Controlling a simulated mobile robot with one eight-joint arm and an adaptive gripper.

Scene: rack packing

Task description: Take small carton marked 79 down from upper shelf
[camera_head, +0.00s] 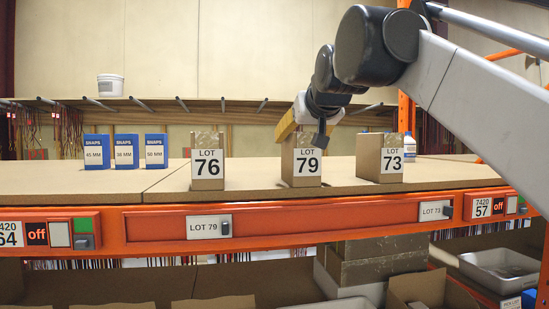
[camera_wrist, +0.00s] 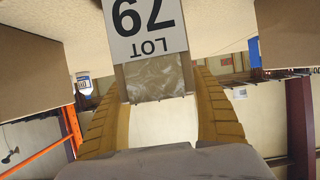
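The small carton marked 79 (camera_head: 307,168) stands upright on the upper shelf (camera_head: 250,182), between the cartons marked 76 (camera_head: 207,170) and 73 (camera_head: 380,162). In the wrist view the carton's label (camera_wrist: 145,22) appears upside down. There my gripper (camera_wrist: 157,85) has its two yellow fingers apart, one on each side of the carton's upper end. The fingertips are close to its sides; contact is not clear.
Blue boxes (camera_head: 126,151) stand in a row at the left on the shelf. An orange beam (camera_head: 175,225) runs along the shelf front. Open cartons and a grey bin (camera_head: 500,268) lie below.

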